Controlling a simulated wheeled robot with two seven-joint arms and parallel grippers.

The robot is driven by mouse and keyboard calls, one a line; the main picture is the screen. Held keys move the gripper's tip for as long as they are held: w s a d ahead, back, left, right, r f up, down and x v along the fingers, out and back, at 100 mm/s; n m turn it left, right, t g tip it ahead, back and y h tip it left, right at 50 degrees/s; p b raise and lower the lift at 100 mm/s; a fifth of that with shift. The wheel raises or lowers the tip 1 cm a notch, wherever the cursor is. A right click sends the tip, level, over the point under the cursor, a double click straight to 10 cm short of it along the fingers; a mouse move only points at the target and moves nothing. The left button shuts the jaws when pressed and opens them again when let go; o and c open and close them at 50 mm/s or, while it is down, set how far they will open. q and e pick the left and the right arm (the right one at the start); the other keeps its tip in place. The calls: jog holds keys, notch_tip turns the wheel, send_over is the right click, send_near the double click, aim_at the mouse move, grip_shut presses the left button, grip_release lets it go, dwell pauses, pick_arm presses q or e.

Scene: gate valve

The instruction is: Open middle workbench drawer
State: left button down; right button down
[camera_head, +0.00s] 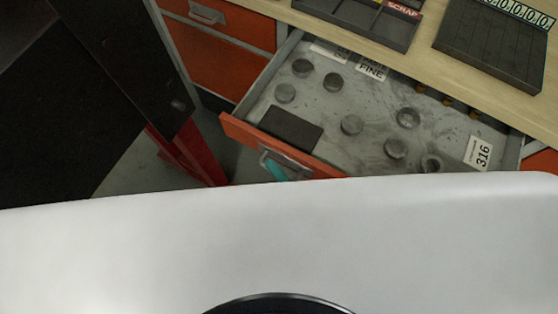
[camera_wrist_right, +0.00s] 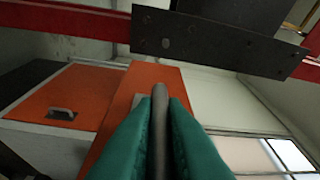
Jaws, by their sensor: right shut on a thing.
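The middle workbench drawer (camera_head: 240,131) has an orange front and a grey inside, and it stands pulled well out from under the bench top. Its grey bar handle (camera_head: 294,163) is on the front. My right gripper (camera_head: 276,170) shows as a small teal piece at this handle. In the right wrist view the teal fingers (camera_wrist_right: 159,125) are shut on the handle bar (camera_wrist_right: 159,105), with the orange drawer front (camera_wrist_right: 145,78) behind. The white body part of mine hides the rest of the right arm. My left gripper is not in view.
Several round grey pieces (camera_head: 352,125) and a dark block (camera_head: 290,129) lie in the drawer. Dark trays (camera_head: 490,45) stand on the wooden bench top (camera_head: 415,62). Other orange drawers (camera_head: 215,65) are shut at left. A red post (camera_head: 190,155) stands left of the open drawer.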

jog(key=c, duration=1.5)
grip_release()
jog(key=shift+b+v, duration=1.35)
jog(key=shift+v, duration=4.7)
jog(key=shift+f, duration=0.1)
